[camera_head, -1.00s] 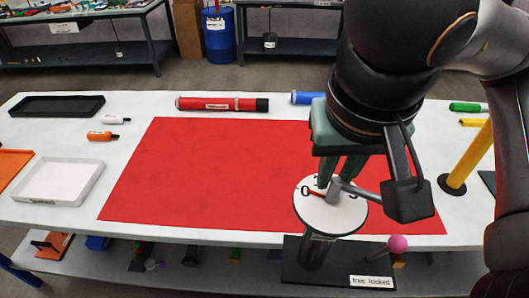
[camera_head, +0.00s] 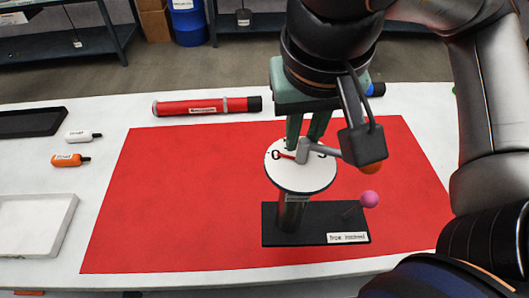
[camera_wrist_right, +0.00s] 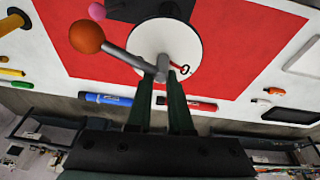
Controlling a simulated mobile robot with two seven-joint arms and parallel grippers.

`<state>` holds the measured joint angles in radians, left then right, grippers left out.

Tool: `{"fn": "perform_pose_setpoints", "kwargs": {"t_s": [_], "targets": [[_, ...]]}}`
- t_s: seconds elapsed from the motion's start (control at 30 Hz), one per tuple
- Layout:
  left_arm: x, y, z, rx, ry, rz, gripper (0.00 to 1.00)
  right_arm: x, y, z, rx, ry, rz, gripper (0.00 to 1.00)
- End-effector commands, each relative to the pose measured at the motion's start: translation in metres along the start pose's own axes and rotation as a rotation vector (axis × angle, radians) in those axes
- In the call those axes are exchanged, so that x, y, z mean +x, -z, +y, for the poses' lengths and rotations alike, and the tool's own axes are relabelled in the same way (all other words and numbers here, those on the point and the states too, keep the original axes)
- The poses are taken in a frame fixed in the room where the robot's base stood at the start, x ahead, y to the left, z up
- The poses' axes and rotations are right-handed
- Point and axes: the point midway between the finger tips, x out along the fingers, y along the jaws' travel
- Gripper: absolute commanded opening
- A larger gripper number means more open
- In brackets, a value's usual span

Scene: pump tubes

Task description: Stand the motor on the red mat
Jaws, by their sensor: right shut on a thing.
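The motor (camera_head: 293,213) is upright, with a white dial on top, a dark cylinder below and a black base plate labelled "free locked". A pink ball (camera_head: 369,199) stands by the base, and a crank with an orange ball (camera_head: 370,168) runs from the dial's hub. My right gripper (camera_head: 304,142) is shut on the motor's hub from above; it also shows in the right wrist view (camera_wrist_right: 162,82). The base is over the red mat (camera_head: 190,190), front right of its middle. I cannot tell whether it touches the mat. My left gripper is out of view.
A red labelled tube (camera_head: 205,106) lies behind the mat, with a blue tube (camera_wrist_right: 107,99) beside it. White (camera_head: 83,136) and orange (camera_head: 70,160) bottles, a white tray (camera_head: 68,225) and a black tray (camera_head: 32,122) are at left. The mat's left half is clear.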

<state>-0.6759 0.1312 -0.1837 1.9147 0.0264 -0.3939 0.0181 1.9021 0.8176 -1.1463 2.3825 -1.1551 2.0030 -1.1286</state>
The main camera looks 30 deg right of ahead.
Motion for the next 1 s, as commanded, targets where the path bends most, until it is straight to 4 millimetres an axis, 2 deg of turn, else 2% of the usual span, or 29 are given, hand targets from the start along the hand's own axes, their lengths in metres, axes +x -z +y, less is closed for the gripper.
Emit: {"fn": "perform_pose_setpoints", "kwargs": {"t_s": [0.43, 0.7, 1.0], "targets": [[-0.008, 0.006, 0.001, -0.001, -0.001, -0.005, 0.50, 0.054, 0.065, -0.030, 0.004, -0.003, 0.001, 0.00], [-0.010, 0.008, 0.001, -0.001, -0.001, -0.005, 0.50, 0.099, 0.081, -0.043, 0.001, -0.003, 0.002, 0.00], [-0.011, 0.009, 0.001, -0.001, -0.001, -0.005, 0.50, 0.119, 0.089, -0.050, 0.001, -0.001, 0.002, 0.00]]}}
